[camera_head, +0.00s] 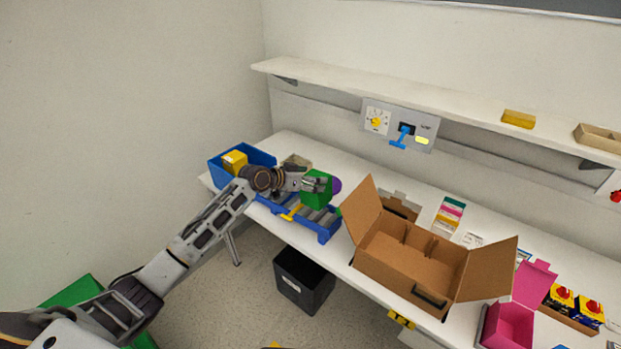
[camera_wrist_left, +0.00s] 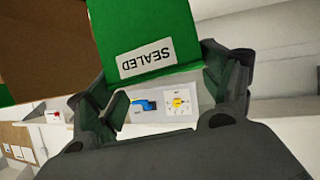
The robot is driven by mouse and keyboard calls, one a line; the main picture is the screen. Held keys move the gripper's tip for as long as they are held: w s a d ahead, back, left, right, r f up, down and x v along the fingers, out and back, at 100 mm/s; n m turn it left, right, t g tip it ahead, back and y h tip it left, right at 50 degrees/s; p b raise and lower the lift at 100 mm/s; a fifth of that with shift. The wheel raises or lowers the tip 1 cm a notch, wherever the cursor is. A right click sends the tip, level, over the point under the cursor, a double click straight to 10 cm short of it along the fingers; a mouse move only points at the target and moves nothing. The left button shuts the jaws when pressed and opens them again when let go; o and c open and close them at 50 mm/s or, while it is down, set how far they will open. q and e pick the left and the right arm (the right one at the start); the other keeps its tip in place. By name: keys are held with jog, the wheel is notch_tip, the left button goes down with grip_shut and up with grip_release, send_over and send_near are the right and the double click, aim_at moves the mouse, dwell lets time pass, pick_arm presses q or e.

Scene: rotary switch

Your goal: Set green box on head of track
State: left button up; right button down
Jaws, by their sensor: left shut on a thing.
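The green box (camera_head: 317,188) is in my left gripper (camera_head: 304,184), over the blue roller track (camera_head: 325,228) on the left part of the table. I cannot tell whether it touches the rollers. In the left wrist view the green box (camera_wrist_left: 145,30) shows a white "SEALED" label, and the fingers of my left gripper (camera_wrist_left: 160,95) are shut on its near part. My left arm reaches in from the left and hides part of the track's left end. My right gripper is not in view.
A blue bin (camera_head: 222,172) with a yellow box (camera_head: 234,160) stands at the track's left end. A purple round thing (camera_head: 336,185) shows behind the green box. An open cardboard box (camera_head: 412,265) stands to the right. A switch panel (camera_head: 400,125) is on the wall.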

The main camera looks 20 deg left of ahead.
pick_arm(q)
jog(key=shift+d+f+b, duration=0.15)
jog(key=shift+f+b, duration=0.95)
jog(key=shift+f, duration=0.7)
jog(key=shift+f+b, duration=0.3)
jog(key=shift+f, duration=0.25)
jog(key=shift+d, duration=0.1)
jog(key=o, duration=1.5)
jog(key=shift+s, duration=0.1)
jog(key=shift+c, duration=0.2)
jog(key=shift+o, duration=0.2)
jog(key=shift+f, duration=0.15)
jog(key=v, duration=1.2)
